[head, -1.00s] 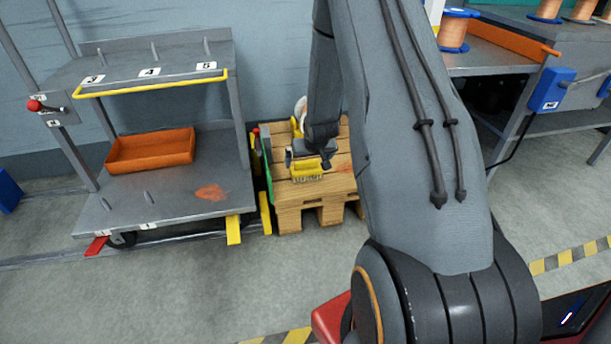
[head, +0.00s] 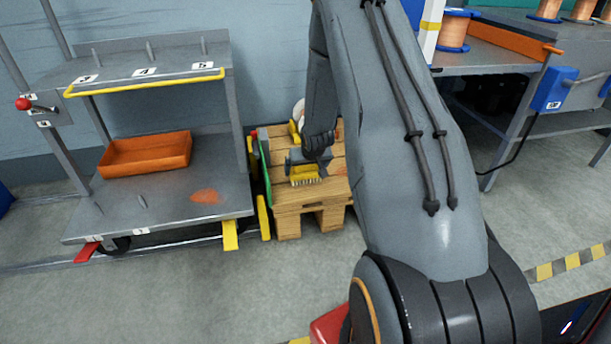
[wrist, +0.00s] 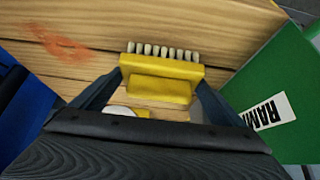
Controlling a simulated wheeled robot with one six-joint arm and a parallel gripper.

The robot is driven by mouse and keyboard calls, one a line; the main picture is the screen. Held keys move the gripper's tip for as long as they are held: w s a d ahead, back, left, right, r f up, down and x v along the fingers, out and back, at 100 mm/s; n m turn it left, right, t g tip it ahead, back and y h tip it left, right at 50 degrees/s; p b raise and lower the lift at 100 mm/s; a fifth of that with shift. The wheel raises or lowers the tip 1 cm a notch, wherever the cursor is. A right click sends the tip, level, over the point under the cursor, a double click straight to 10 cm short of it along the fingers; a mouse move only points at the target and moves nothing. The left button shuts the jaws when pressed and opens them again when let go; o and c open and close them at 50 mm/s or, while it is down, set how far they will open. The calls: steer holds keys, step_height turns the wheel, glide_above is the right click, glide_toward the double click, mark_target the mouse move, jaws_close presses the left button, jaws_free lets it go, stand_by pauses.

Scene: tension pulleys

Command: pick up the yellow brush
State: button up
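The yellow brush (wrist: 162,72) with a row of pale bristles lies across the mouth of my gripper (wrist: 160,92) in the wrist view. My two dark fingers stand wide apart, one at each end of the brush; whether they touch it cannot be told. In the head view the yellow brush (head: 305,176) is over the front part of the wooden pallet (head: 300,198), and my gripper (head: 306,160) is right at it. My forearm hides part of the pallet.
A grey cart (head: 170,215) with an orange tray (head: 146,153) stands left of the pallet. A green panel (wrist: 270,85) is close on the right in the wrist view. A bench with copper spools (head: 455,28) stands at the right.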

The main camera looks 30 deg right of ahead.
steer(key=c, duration=0.4)
steer(key=shift+o, duration=0.2)
step_height(320, 180, up, 10)
steer(key=p, duration=0.5)
steer(key=shift+r+p, duration=0.1)
steer(key=shift+p, duration=0.2)
